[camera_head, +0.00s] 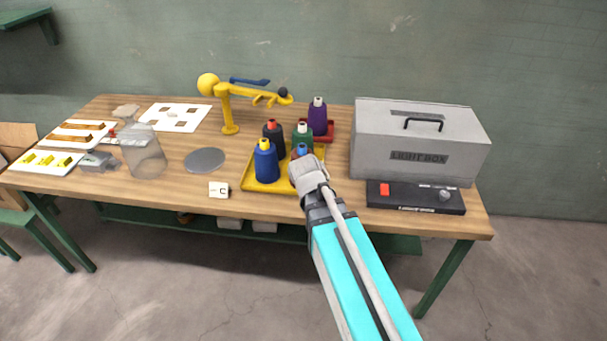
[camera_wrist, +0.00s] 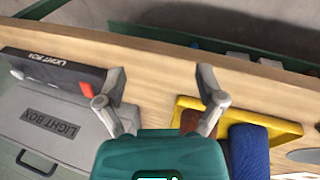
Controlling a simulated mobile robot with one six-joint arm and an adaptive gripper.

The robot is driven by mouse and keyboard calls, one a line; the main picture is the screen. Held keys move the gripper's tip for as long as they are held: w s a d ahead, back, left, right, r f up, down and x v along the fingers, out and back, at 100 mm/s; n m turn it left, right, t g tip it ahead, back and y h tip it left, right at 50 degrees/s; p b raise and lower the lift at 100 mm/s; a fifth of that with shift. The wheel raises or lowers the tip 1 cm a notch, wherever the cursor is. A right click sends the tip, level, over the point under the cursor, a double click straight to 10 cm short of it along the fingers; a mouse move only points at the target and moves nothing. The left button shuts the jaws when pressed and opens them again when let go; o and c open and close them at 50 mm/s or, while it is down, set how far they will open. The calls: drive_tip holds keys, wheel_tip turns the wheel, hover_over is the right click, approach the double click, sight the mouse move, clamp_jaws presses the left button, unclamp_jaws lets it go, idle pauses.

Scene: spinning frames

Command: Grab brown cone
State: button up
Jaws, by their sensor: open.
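My gripper (camera_head: 308,172) is over the front right corner of the yellow tray (camera_head: 249,186). In the wrist view my gripper (camera_wrist: 160,85) has its two fingers spread wide apart. The brown cone (camera_wrist: 190,121) shows there as a small brown patch beside the right finger, mostly hidden by that finger and the gripper body. In the head view my gripper covers most of it, and a blue tip (camera_head: 302,149) shows just behind. I cannot tell whether the finger touches the cone.
A blue cone (camera_head: 265,162), a black cone (camera_head: 273,137) and a green cone (camera_head: 302,136) stand close by on the yellow tray.

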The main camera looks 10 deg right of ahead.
drive_tip(key=w+f+m+t+h+b, duration=0.1)
drive_tip(key=w+f+m+h+b, duration=0.1)
drive_tip(key=w+m+h+b, duration=0.3)
drive_tip(key=m+t+h+b, duration=0.5)
drive_tip(key=t+h+b, duration=0.2)
drive_tip(key=h+b, duration=0.1)
approach(298, 153)
drive_tip(key=a, duration=0.2)
drive_tip(key=shift+s+a+r, duration=0.1)
drive_tip(key=shift+s+r, duration=0.05)
drive_tip(key=shift+s, duration=0.15)
drive_tip(key=x, duration=0.8)
drive_tip(key=shift+d, duration=0.3)
drive_tip(key=shift+d, duration=0.1)
